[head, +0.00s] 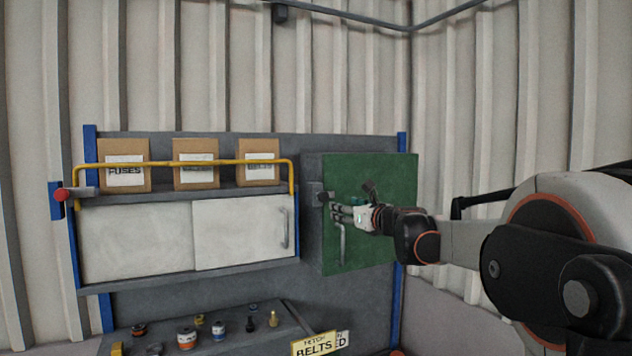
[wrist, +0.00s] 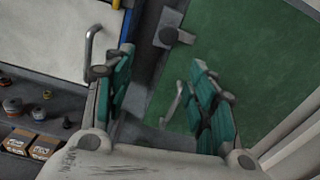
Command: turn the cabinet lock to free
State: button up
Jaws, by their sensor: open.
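The cabinet has a green door (head: 385,178), which also fills the right of the wrist view (wrist: 245,50). A small grey lock (head: 324,197) sits at the door's left edge. In the wrist view the lock (wrist: 168,34) shows as a block with a short knob reaching over the green door. A metal door handle (head: 342,245) hangs below it. My gripper (head: 342,213) is in front of the door, close to the lock and above the handle. In the wrist view my gripper (wrist: 164,58) is open and empty, with the lock beyond and between its fingertips. I cannot tell whether they touch.
White sliding panels (head: 240,232) stand left of the cabinet, under a shelf with cardboard boxes (head: 195,165) and a yellow rail (head: 200,162). Jars and small parts (head: 187,338) stand on the lower bench. A yellow sign (head: 314,344) stands at the front.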

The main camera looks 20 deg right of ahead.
aim_at(325, 197)
jog(key=shift+m, duration=0.6)
jog(key=w+p, duration=0.1)
jog(key=w, duration=0.3)
jog(key=w+p, duration=0.1)
jog(key=w, duration=0.4)
jog(key=w+r+p, duration=0.1)
jog(key=w+p, duration=0.1)
jog(key=w, duration=0.3)
jog(key=shift+d, duration=0.25)
jog(key=shift+f, duration=0.1)
jog(key=c, duration=1.1)
